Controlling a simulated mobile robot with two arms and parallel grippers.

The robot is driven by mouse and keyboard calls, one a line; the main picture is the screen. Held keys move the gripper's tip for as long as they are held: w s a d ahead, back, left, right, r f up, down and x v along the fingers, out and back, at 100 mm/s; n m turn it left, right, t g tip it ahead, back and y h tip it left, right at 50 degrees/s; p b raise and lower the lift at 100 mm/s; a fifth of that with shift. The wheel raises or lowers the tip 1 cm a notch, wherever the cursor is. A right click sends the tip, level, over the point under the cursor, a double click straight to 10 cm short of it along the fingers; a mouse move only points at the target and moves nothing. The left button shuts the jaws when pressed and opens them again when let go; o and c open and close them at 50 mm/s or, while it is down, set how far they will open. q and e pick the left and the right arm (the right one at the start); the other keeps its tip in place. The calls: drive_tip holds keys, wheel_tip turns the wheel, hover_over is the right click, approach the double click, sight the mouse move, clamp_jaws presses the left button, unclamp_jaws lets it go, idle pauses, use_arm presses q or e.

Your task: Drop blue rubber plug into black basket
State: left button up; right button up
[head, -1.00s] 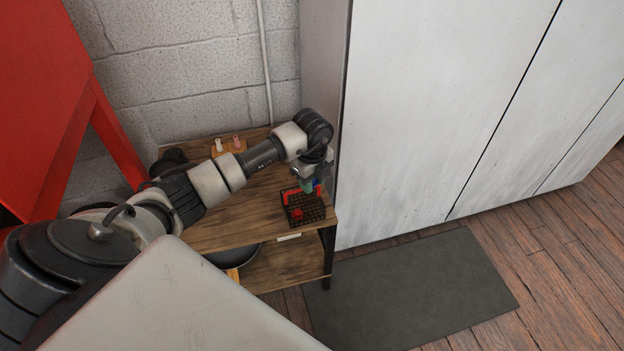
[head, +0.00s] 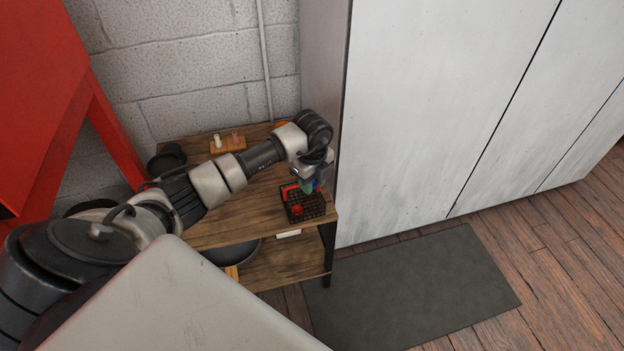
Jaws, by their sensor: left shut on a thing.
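The black basket (head: 318,213) stands on the right end of the wooden shelf top, with red pieces in it. My left gripper (head: 309,187) points down above the back part of the basket. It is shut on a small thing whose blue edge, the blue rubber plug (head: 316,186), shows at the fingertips. The fingers and wrist hide most of it, and I cannot tell its exact height above the basket. My right gripper is not in view.
The wooden shelf (head: 240,217) stands against a block wall, close to a tall white cabinet (head: 430,110) on the right. A small wooden holder (head: 228,146) with upright pieces stands at the back. A dark mat (head: 415,290) lies on the floor.

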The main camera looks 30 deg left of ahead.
use_arm(q)
drive_tip(key=o, duration=1)
drive_tip(key=shift+c, duration=0.2)
drive_tip(key=shift+r, duration=0.1)
